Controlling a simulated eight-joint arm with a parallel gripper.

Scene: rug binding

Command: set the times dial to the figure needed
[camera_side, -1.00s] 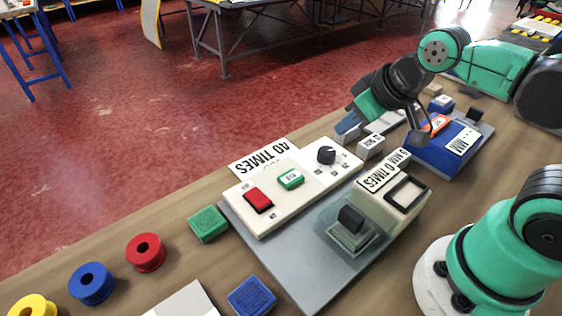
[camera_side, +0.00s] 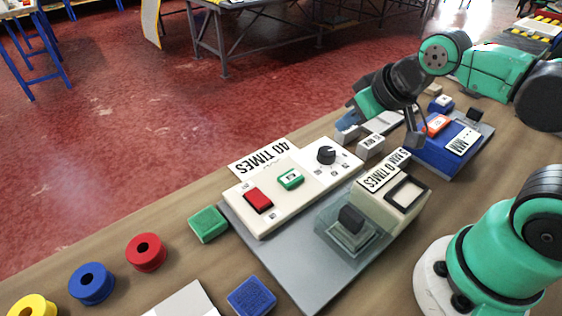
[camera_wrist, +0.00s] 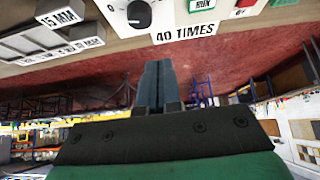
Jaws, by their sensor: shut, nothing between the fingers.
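The dial, a black round knob (camera_side: 326,155), sits at one end of a cream control panel (camera_side: 235,195). It also shows at the top of the wrist view (camera_wrist: 139,12), with a 0 beside it; its setting is too small to read. A white card (camera_side: 265,158) reading "40 TIMES" lies along the panel's edge. A sign (camera_side: 383,171) on the cream machine reads "5 MIN 0 TIMES". My gripper (camera_side: 346,131) is shut and empty beside the dial's end of the panel, apart from the knob. Its blue-grey fingers (camera_wrist: 155,75) point toward the panel's edge.
The panel has a red button (camera_side: 258,200) and a green RUN button (camera_side: 290,179). A clear cover stands over a dark block (camera_side: 351,219) on the machine. White labelled blocks (camera_side: 370,146) and a blue unit (camera_side: 440,155) sit close by. Coloured spools (camera_side: 146,252) lie left.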

